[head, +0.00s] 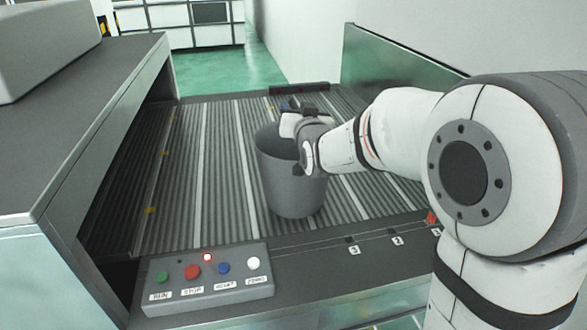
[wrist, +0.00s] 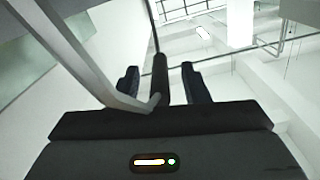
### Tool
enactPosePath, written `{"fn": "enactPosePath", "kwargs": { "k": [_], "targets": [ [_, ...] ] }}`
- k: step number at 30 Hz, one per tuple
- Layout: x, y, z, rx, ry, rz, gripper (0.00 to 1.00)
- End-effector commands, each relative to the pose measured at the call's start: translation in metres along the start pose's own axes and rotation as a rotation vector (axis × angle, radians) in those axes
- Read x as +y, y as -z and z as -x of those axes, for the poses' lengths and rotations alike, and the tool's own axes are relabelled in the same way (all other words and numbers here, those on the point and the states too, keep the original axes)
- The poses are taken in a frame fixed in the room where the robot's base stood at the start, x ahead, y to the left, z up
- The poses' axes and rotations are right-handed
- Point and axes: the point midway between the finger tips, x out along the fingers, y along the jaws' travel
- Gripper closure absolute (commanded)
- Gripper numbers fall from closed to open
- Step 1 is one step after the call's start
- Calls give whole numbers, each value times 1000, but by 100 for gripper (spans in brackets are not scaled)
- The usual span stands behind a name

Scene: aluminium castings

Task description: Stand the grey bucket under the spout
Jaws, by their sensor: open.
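The grey bucket (head: 290,183) stands upright on a ribbed grey bed in the middle of the head view. My gripper (head: 287,106) is at the top of the bucket, partly hidden by my own wrist. In the wrist view the two dark fingers of my gripper (wrist: 161,84) are apart. A dark bar (wrist: 160,82) with a thin rod running up from it and a pale grey bar bending down to it lies between the fingers; it looks like the bucket's handle. Gaps show on both sides of it. I cannot make out a spout in either view.
A control box (head: 208,280) with several coloured buttons and a lit red lamp sits at the near edge. A grey housing (head: 75,115) overhangs the bed at the left. A raised panel (head: 400,72) borders the right. The ribbed bed (head: 222,140) is clear left of the bucket.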

Motion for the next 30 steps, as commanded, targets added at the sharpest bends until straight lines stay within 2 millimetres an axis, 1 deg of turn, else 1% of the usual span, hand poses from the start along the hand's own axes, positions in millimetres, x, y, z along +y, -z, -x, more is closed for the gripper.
{"fn": "enactPosePath", "kwargs": {
  "k": [5, 6, 21, 30],
  "targets": [
    [0, 0, 0, 0, 1, 0, 58],
    [0, 0, 0, 0, 1, 0, 60],
    [-1, -1, 0, -1, 2, 0, 100],
    [-2, 0, 0, 1, 3, 0, 100]
  ]
}}
